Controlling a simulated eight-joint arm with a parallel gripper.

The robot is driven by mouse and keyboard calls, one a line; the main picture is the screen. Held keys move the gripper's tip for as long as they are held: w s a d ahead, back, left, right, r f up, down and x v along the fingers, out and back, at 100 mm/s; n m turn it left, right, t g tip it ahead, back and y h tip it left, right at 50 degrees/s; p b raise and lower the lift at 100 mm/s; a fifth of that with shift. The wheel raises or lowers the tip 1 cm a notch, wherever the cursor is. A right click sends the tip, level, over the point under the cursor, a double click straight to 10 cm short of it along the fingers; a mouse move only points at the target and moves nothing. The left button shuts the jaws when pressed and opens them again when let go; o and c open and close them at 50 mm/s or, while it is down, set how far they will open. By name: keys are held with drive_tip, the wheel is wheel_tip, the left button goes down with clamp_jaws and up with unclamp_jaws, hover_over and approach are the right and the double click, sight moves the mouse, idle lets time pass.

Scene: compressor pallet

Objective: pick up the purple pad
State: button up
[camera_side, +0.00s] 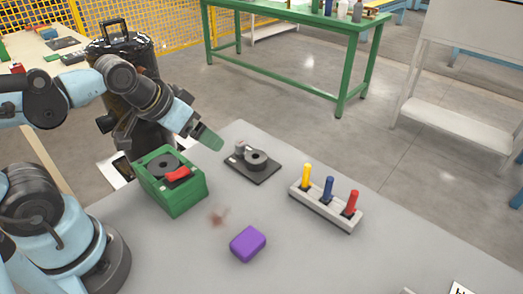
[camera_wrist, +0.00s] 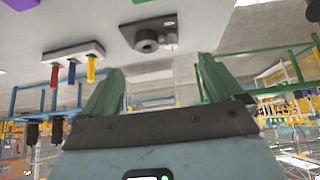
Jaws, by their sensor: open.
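The purple pad (camera_side: 248,244) lies flat on the grey table near its front middle in the side view. At the top edge of the wrist view a purple patch (camera_wrist: 46,3) shows, cut off by the frame. My gripper (camera_side: 213,142) is up above the far left part of the table, well away from the pad. In the wrist view my gripper (camera_wrist: 158,75) has its two green fingers spread wide, with nothing between them.
A green box (camera_side: 172,190) with a red-handled part stands left of the pad. A dark plate with a round part (camera_side: 253,163) lies behind. A white rack (camera_side: 325,207) holds yellow, blue and red pegs at right. The table around the pad is clear.

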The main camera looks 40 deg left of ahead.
drive_tip(key=shift+d, duration=0.1)
drive_tip(key=m+g, duration=0.7)
drive_tip(key=m, duration=1.1)
hover_over(248, 240)
drive_tip(key=f, duration=0.8)
drive_tip(key=shift+s+f, duration=0.2)
drive_tip(key=shift+s, duration=0.1)
drive_tip(key=shift+w+f, duration=0.15)
drive_tip(key=shift+f, duration=1.15)
drive_tip(key=shift+w+f, duration=0.15)
drive_tip(key=shift+f, duration=1.15)
drive_tip(key=c, duration=1.2)
